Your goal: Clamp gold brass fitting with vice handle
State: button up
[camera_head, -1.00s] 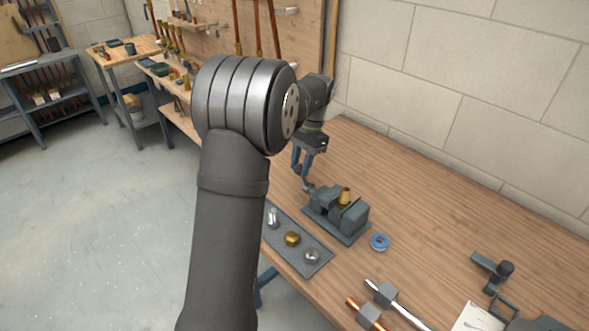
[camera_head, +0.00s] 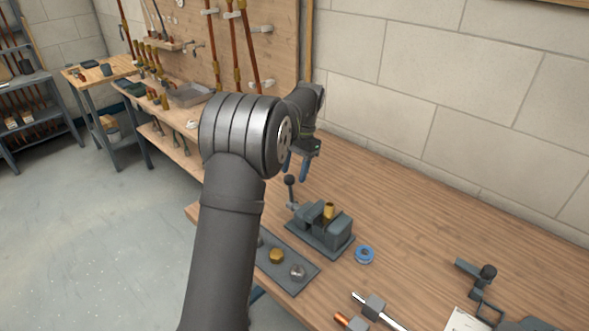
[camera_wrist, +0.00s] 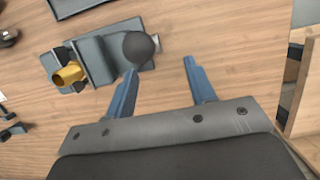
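The vice (camera_head: 338,234) stands on the bench, with the gold brass fitting (camera_head: 329,211) upright between its jaws. In the wrist view the fitting (camera_wrist: 69,74) shows left of the vice handle. The vice handle (camera_head: 289,181) points up at the vice's left end and has a dark ball knob. In the wrist view the knob (camera_wrist: 139,47) is just beyond the left fingertip; I cannot tell whether they touch. My gripper (camera_head: 297,170) is open with blue fingers, above and slightly right of the knob. In the wrist view the gap between its fingertips (camera_wrist: 160,68) is empty.
A grey tray (camera_head: 293,289) in front of the vice holds a brass nut (camera_head: 276,256) and a silver part (camera_head: 297,271). A blue tape roll (camera_head: 364,254) lies right of the vice. Pipes lie nearer. The bench behind is clear up to the wall.

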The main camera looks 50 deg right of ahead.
jog(key=shift+s, duration=0.1)
jog(key=v, duration=1.2)
jog(key=c, duration=0.5)
jog(key=shift+a+r+m, duration=0.1)
jog(key=shift+a+m, duration=0.2)
jog(key=shift+m, duration=0.1)
jog(key=c, duration=0.4)
jog(key=a+m+h, duration=0.1)
jog(key=a+m, duration=0.1)
jog(key=a+m+h, duration=0.1)
jog(key=a+m, duration=0.2)
jog(key=a+m+h, duration=0.1)
jog(key=a+m, duration=0.2)
jog(key=shift+r+h, duration=0.3)
jog(key=shift+h, duration=0.1)
grip_shut()
jog(key=s+a+f+m+h, duration=0.2)
jog(key=s+a+m+h, duration=0.1)
jog(key=a+m, duration=0.5)
jog(key=w+d+f, duration=0.1)
jog(key=d+f, duration=0.5)
jog(key=f, duration=0.3)
jog(key=shift+w+f+n+t, duration=0.15)
jog(key=shift+n+t, duration=0.15)
